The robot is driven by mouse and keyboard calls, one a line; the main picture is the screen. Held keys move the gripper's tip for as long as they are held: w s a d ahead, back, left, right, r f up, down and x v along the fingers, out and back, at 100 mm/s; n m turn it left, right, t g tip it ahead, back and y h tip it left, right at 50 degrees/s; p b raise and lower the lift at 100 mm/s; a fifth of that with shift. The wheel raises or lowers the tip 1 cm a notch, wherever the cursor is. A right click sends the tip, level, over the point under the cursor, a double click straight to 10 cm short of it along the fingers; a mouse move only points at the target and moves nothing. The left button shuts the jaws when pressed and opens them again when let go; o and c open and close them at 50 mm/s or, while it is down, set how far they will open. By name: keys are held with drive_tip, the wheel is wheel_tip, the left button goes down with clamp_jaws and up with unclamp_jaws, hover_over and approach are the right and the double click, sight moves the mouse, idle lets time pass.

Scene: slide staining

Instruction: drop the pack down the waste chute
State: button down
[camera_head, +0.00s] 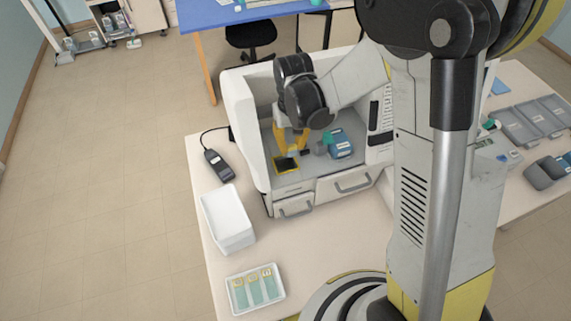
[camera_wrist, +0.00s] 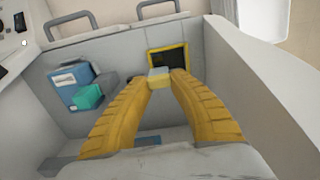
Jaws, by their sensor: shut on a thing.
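My gripper (camera_head: 290,150) reaches down into the white machine's open bay. In the wrist view its yellow fingers (camera_wrist: 160,82) are closed on a small pack (camera_wrist: 159,76) with a pale yellow and grey surface. The pack is held at the fingertips. The waste chute (camera_head: 287,164) is a dark square opening with a yellow border in the bay floor, and it also shows in the wrist view (camera_wrist: 178,54). The fingertips and pack appear over its near edge in the wrist view. The exact height above it cannot be told. In the head view the fingers hide the pack.
A blue box (camera_head: 342,146) stands right of the fingers, with teal and grey pieces beside it; it also shows in the wrist view (camera_wrist: 72,88). The bay's white walls (camera_head: 244,125) rise around the gripper. A white bin (camera_head: 228,222) and a slide tray (camera_head: 254,311) stand outside.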

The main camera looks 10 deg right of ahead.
drive_tip(key=c, duration=1.2)
unclamp_jaws()
wheel_tip(320, 180, up, 12)
